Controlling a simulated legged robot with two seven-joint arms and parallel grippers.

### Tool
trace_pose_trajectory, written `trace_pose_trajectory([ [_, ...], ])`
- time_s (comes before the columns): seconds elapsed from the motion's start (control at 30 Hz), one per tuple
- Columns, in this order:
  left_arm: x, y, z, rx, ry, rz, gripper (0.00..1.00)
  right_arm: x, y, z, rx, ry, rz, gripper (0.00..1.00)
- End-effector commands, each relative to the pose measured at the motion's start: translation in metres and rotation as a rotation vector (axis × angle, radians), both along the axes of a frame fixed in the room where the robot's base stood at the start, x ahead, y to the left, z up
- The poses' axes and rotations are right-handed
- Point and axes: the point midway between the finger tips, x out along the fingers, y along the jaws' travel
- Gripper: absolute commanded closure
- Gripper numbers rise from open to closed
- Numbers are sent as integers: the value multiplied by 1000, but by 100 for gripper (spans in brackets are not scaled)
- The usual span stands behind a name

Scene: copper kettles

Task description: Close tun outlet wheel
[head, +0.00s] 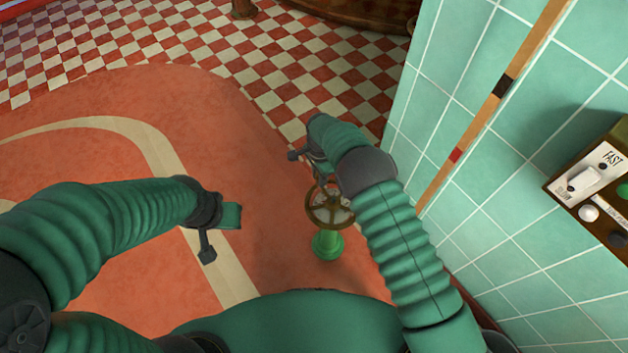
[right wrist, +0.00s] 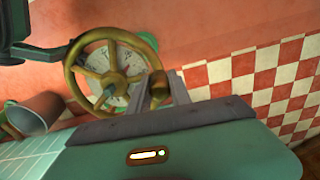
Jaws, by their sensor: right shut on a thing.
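The tun outlet wheel (head: 322,207) is a brass spoked handwheel over a pale dial, on a green pedestal (head: 328,244) that stands on the red floor. In the right wrist view the wheel (right wrist: 82,81) fills the upper left, with its rim knob between my fingers. My right gripper (head: 312,165) is at the wheel's far side and shut on the wheel's knob (right wrist: 160,88); my forearm hides part of it in the head view. My left gripper (head: 222,235) is left of the wheel and apart from it; its fingers are too unclear to tell their opening.
A green tiled wall (head: 480,150) rises close on the right, with a wooden strip (head: 492,100) and a control box (head: 595,185) with switches. A reddish-brown bucket-like thing (right wrist: 36,112) shows in the right wrist view. The red floor on the left is clear.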

Motion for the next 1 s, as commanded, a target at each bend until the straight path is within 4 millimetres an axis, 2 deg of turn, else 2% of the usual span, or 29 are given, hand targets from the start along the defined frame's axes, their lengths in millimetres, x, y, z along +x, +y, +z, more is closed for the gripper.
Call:
trace_pose_trajectory([
  [0.1, 0, 0, 0, 0, 0, 0, 100, 8, -9, 2, 0, -9, -108, 100],
  [0.5, 0, 0, 6, 0, 0, 0, 100, 16, -40, 3, -1, -11, -488, 100],
  [1.0, 0, 0, 24, 0, 0, 0, 100, 8, -79, 5, -2, -11, -960, 100],
])
